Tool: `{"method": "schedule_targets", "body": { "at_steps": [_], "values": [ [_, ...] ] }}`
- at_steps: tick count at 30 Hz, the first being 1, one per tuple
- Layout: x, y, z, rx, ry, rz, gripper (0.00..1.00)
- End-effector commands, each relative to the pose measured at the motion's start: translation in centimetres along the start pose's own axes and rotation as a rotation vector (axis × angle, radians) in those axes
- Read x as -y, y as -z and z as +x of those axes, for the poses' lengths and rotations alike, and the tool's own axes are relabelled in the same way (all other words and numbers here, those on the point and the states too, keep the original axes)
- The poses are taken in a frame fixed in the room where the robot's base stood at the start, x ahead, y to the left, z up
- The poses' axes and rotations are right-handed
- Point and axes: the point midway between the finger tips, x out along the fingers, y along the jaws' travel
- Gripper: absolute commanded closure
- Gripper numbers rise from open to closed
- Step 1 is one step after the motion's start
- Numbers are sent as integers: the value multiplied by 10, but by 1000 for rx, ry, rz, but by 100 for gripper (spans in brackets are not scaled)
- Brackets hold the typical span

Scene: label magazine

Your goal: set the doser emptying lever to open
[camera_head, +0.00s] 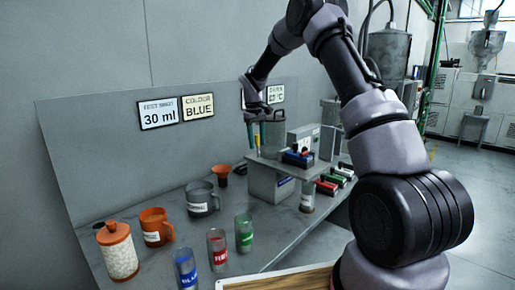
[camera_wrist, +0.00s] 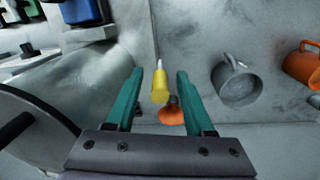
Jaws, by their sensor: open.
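The doser is a grey stand (camera_head: 270,184) with a flat top and a grey cylinder (camera_head: 274,136) above it. Its emptying lever is a thin rod with a yellow grip, seen in the wrist view (camera_wrist: 160,88) and partly in the head view (camera_head: 257,141). My gripper (camera_head: 256,136) is beside the cylinder at its left. In the wrist view its teal fingers (camera_wrist: 160,90) are apart, with the yellow grip showing between them and a gap on both sides. I cannot tell whether the grip is fully within finger depth. No lever position marking is readable.
An orange funnel (camera_head: 222,172), grey jug (camera_head: 201,198), orange jug (camera_head: 155,227) and lidded jar (camera_head: 118,252) stand on the bench left of the doser. Red, blue and green labelled cylinders (camera_head: 216,250) stand in front.

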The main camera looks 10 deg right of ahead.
Motion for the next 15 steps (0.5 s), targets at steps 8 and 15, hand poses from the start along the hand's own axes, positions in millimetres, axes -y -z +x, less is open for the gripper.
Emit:
{"method": "schedule_targets", "body": {
  "at_steps": [8,15],
  "values": [
    [0,0,27,-1,0,1,47],
    [0,0,28,-1,0,2,47]
  ]
}}
